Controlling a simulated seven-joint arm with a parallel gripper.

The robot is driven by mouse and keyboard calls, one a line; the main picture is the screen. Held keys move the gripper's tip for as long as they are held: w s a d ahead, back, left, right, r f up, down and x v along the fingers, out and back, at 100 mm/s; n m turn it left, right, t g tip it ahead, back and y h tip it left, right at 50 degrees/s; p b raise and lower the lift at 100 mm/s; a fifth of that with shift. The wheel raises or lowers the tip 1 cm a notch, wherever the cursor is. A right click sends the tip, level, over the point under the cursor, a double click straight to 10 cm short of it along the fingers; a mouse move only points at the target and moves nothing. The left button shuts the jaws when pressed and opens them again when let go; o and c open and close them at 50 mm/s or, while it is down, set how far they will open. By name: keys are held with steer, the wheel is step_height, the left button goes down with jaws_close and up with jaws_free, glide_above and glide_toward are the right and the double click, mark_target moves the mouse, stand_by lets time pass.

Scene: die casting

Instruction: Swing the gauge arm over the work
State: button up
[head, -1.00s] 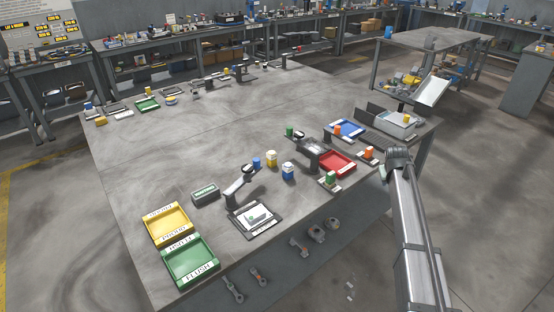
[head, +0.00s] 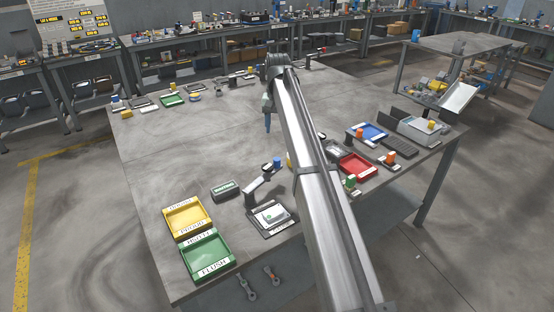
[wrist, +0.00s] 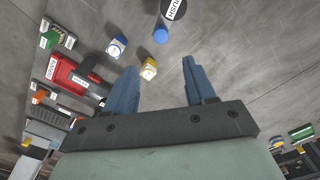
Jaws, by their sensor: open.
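The gauge arm (head: 262,181) is a grey arm on a post, with a dark round end and a blue cylinder (head: 278,163) close to that end. The work, a pale block with a green mark (head: 270,213), sits on a black-edged plate in front of the post. The arm's end points up and right, away from the work. In the wrist view, a round black pad marked PUSH (wrist: 174,9) and the blue cylinder (wrist: 160,35) lie beyond my fingertips. My gripper (wrist: 159,78) is open and empty, above the table; one blue finger shows in the head view (head: 267,122).
Yellow (head: 187,217) and green (head: 207,254) trays stand at the front left, with a dark labelled box (head: 225,189) behind. A yellow block (wrist: 148,68) and a blue-white block (wrist: 116,46) lie near the fingers. Red (head: 356,166) and blue (head: 368,133) trays stand right. My arm hides part of the table.

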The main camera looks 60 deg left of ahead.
mark_target(277, 159)
step_height(277, 159, down, 14)
steer(key=shift+s+r, duration=0.1)
stand_by(0.5)
jaws_close()
stand_by(0.6)
